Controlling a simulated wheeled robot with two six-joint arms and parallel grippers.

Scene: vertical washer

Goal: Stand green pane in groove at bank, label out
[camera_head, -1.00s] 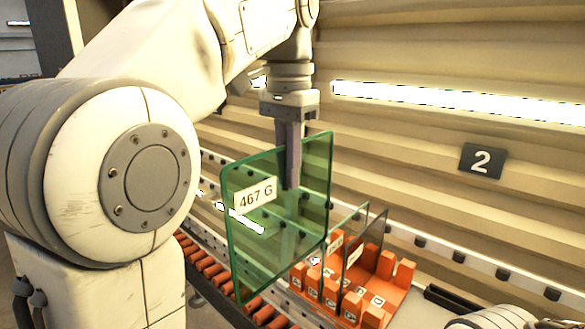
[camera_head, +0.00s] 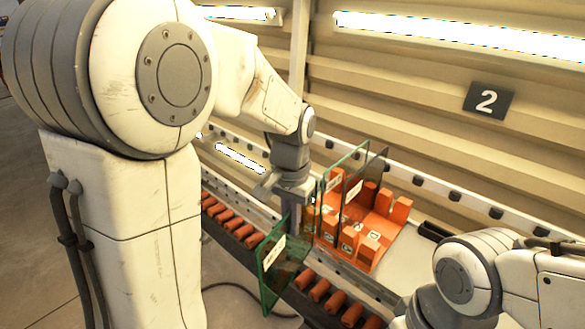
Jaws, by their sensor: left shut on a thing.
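The green pane (camera_head: 271,275) is a see-through sheet with darker green edges and a white label on its left-facing side. My left gripper (camera_head: 299,225) points down and is shut on its upper part, holding it upright over the roller track. The gripper hides part of the pane. The orange rack (camera_head: 384,228) stands right of the pane, with upright blocks, grooves between them and small labels on the front. A pale green-edged pane (camera_head: 347,160) and a dark grey pane (camera_head: 374,172) stand in it. The held pane is apart from the rack. My right gripper is out of view.
A conveyor with orange rollers (camera_head: 319,290) runs below and left of the rack. A ribbed beige wall with a "2" sign (camera_head: 488,101) and a rail with dark knobs stand behind. My right arm fills the lower right.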

